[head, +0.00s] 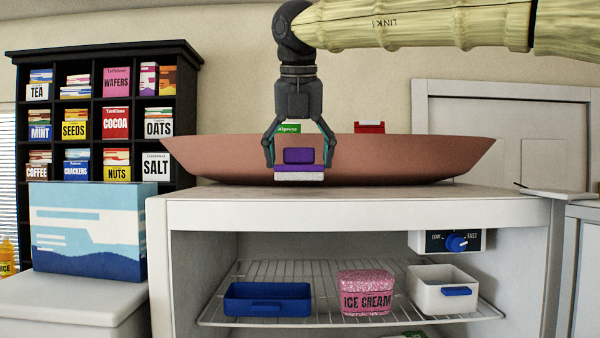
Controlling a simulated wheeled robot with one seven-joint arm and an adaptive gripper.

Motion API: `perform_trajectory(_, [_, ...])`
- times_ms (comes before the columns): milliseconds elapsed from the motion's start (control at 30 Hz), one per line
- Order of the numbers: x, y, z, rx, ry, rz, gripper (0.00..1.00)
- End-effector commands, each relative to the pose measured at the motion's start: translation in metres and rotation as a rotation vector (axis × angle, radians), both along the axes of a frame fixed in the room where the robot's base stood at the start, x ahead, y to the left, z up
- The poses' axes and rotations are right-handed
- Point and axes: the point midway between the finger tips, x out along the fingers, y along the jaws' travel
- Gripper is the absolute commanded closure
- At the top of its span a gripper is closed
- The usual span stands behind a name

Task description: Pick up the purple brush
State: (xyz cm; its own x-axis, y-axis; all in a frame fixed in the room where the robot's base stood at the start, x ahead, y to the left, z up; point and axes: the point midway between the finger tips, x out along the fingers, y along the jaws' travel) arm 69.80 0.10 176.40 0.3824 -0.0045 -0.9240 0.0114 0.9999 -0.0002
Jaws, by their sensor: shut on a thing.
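The purple brush (299,157) has a purple handle and body over a white bristle layer (299,176). It is in the middle of the head view, in front of the wide reddish-brown bowl (400,160). My gripper (299,160) points straight down with its two fingers on either side of the brush, shut on it. The brush is level, bristles down. Its underside is close above the white cabinet top (420,194); I cannot tell whether it touches.
Below is an open compartment with a wire rack (318,270) holding a blue bin (267,299), a pink ice cream tub (366,292) and a white bin (442,289). A blue-white box (87,228) stands left, before a black shelf (98,113) of packets. A red item (369,127) shows behind the bowl.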

Motion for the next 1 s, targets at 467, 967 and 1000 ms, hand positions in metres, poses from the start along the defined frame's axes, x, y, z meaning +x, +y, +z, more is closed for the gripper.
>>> perform_trajectory(467, [-0.049, -0.014, 0.008, 0.002, -0.003, 0.001, 0.41])
perform_trajectory(967, [-0.140, -0.038, 0.018, 0.000, -0.001, 0.000, 0.41])
perform_trajectory(1000, [-0.144, -0.039, 0.019, 0.000, -0.001, 0.000, 0.41])
